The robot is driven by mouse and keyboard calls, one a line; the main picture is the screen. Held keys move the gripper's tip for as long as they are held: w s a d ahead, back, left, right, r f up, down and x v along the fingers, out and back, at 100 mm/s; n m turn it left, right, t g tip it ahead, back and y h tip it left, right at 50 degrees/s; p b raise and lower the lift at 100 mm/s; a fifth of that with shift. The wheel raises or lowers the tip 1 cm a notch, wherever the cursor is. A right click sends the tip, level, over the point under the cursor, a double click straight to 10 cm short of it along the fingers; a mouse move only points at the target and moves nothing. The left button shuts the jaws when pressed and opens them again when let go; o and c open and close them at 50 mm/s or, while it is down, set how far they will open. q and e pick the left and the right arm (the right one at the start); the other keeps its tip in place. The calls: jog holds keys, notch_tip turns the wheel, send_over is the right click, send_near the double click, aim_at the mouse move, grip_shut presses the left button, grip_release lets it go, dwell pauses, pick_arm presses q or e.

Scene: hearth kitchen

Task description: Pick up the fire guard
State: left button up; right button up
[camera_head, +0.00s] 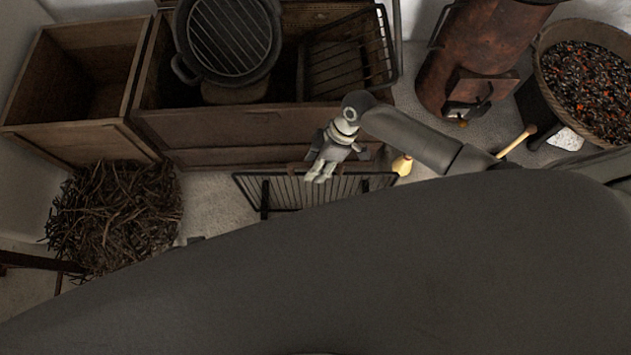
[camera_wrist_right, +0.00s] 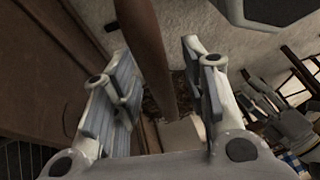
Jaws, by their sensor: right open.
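The fire guard (camera_head: 285,190) is a black barred metal panel on the floor in front of the wooden chest, in the middle of the head view. My right gripper (camera_head: 320,176) is over its upper edge and hides part of it. In the right wrist view my right gripper (camera_wrist_right: 158,95) is open, and a brown bar (camera_wrist_right: 148,50) runs between its spread fingers. The bar seems to be the guard's wooden handle, but I cannot tell for sure. No grip on it shows.
Behind the guard is a wooden chest (camera_head: 225,130) with a round black grill pan (camera_head: 232,40) and a wire rack (camera_head: 350,60). A bundle of twigs (camera_head: 115,215) lies left, a small yellow object (camera_head: 402,165) right. A rusty stove (camera_head: 475,50) and a coal basket (camera_head: 590,75) stand farther right.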

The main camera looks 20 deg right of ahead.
jog(key=shift+c, duration=0.2)
grip_shut()
jog(key=shift+w+r, duration=0.1)
jog(key=shift+r, duration=0.2)
